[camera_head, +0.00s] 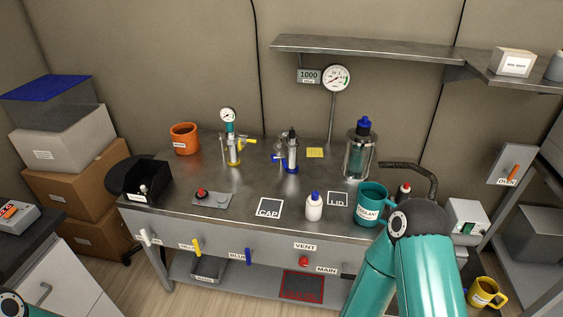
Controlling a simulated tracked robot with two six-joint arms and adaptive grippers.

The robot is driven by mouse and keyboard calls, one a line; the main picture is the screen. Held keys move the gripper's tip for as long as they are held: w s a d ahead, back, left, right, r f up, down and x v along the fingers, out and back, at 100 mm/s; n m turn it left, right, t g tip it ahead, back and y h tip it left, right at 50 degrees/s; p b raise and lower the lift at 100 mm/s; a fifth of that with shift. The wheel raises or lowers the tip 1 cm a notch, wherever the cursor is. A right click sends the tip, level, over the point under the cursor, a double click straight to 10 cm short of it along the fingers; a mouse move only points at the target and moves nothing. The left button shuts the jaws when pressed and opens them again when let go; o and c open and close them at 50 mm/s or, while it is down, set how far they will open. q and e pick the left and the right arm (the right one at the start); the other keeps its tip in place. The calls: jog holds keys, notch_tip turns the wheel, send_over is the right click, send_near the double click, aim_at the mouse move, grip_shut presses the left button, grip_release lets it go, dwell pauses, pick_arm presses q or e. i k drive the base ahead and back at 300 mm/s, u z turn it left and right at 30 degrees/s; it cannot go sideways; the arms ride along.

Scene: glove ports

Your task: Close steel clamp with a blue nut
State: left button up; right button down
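A small steel fitting with blue parts (291,153) stands upright at the back middle of the steel bench. Neither of my grippers is in view. My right arm's teal links rise at the lower right, and only a joint of my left arm shows at the bottom left corner.
On the bench (240,215) are an orange mug (184,138), a black box (148,183), a red-button panel (211,199), a white bottle (314,207), a glass vessel (359,155) and a teal mug (369,204). A shelf (400,53) overhangs the back right. The bench centre is mostly clear.

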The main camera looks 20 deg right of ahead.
aim_at(277, 145)
jog(key=u, duration=0.05)
jog(key=i, duration=1)
jog(key=z, duration=0.05)
